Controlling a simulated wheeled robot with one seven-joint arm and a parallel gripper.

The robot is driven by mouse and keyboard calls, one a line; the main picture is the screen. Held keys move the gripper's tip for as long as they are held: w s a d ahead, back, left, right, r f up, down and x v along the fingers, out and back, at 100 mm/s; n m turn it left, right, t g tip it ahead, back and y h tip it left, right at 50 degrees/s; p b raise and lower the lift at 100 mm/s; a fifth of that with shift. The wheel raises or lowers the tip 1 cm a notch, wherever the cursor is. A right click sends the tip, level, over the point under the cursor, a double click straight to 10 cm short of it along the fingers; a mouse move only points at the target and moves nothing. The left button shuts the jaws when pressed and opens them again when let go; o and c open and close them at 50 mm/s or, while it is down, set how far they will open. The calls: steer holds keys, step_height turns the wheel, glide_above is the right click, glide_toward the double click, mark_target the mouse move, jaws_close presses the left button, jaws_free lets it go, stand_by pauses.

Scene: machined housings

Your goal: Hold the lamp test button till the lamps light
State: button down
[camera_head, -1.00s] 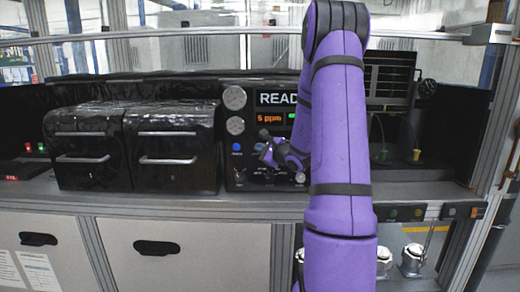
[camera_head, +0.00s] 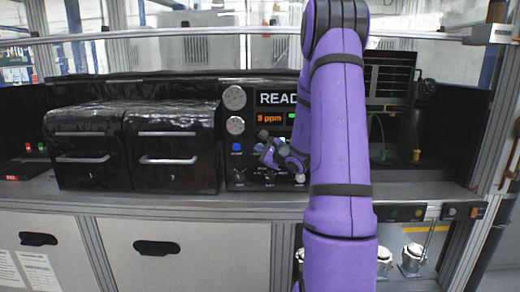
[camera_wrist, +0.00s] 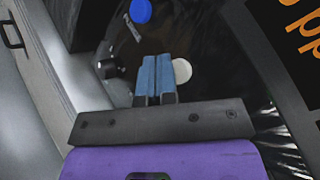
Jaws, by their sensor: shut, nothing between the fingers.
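A dark control panel (camera_head: 232,185) stands behind my arm in the head view. My gripper (camera_head: 260,147) is in front of its middle, partly hidden by the arm. In the wrist view my gripper (camera_wrist: 158,68) has its blue fingertips shut together and empty. A white round button (camera_wrist: 182,70) sits right beside the fingertips, partly covered by them; I cannot tell whether they touch it. A blue button (camera_wrist: 141,11) lies beyond; it also shows in the head view (camera_head: 237,147). No label that I can read marks the lamp test button.
An orange ppm display (camera_head: 270,118), a READ sign (camera_head: 277,99) and two round gauges (camera_head: 234,97) are above the buttons. A dark knob (camera_wrist: 110,68) is left of the fingertips. Two black drawer boxes (camera_head: 170,142) stand left of the panel.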

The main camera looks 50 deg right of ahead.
steer(key=shift+s+a, duration=0.15)
steer(key=shift+s+a, duration=1.6)
steer(key=shift+a, duration=0.25)
steer(key=s+a+r+n+g+y, duration=0.1)
steer(key=a+r+n+g+y, duration=0.35)
steer(key=a, duration=0.65)
steer(key=a+r+n+g+y, duration=0.1)
steer(key=a+r+n+y, duration=0.1)
steer(key=a+n+y, duration=0.65)
steer(key=s+a+r+n+g+h, duration=0.1)
steer(key=s+a+n+g+h, duration=0.15)
steer(key=s+a, duration=0.35)
steer(key=s+a+r+n+g+h, duration=0.1)
steer(key=s+a+n+g+h, duration=0.2)
steer(key=a, duration=0.6)
steer(key=s+r+n+h, duration=0.2)
steer(key=s+n+h, duration=0.4)
steer(key=s, duration=0.8)
steer(key=shift+d+n+g, duration=0.4)
steer(key=shift+d+n, duration=0.05)
steer(key=shift+n, duration=0.8)
